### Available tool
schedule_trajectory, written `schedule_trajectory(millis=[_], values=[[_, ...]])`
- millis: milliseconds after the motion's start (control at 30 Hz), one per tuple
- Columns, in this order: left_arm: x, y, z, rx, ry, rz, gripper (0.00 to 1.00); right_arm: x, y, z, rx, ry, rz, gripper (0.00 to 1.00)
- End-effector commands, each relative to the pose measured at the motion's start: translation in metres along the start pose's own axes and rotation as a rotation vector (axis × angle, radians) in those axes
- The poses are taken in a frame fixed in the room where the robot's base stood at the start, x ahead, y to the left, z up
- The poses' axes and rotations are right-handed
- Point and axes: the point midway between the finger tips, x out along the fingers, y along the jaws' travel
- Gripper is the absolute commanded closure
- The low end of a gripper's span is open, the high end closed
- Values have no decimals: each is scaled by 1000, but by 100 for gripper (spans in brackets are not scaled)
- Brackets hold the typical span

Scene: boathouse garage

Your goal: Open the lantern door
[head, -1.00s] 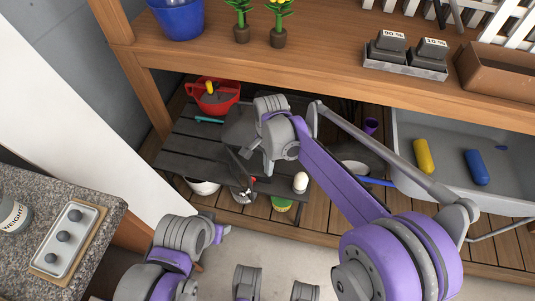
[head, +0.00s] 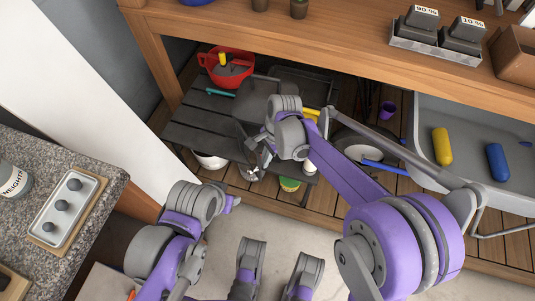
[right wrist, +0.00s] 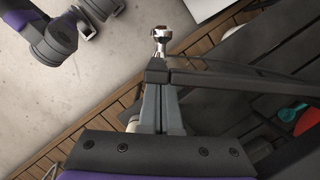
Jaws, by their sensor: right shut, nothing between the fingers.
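The lantern (head: 258,98) seems to be the dark grey, boxy thing on the slatted low bench, partly hidden by my right wrist. In the right wrist view dark thin bars (right wrist: 240,81) run right from close to the fingertips. They look like its frame or door edge, but I cannot tell which, nor how far the door stands open. My right gripper (head: 254,152) is shut and empty at the near side of the lantern; its fingers also show in the right wrist view (right wrist: 158,70). My left gripper (head: 230,202) is low and left, apart from the bench; its jaws are unclear.
A red container (head: 212,68) sits at the back of the slatted bench (head: 190,130). A white bowl (head: 208,160) and a green-yellow pot (head: 289,184) are under its front edge. A wooden shelf (head: 330,45) spans above.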

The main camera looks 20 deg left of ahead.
Motion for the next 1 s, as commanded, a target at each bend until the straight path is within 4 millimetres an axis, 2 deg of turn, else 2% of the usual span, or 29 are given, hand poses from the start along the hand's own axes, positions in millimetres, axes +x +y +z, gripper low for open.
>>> schedule_trajectory(millis=[433,1000], values=[[-1,0,0,0,0,0,50,1,0,1,7,0,-2,100],[-9,0,-3,0,3,0,50,4,2,18,126,0,-32,100]])
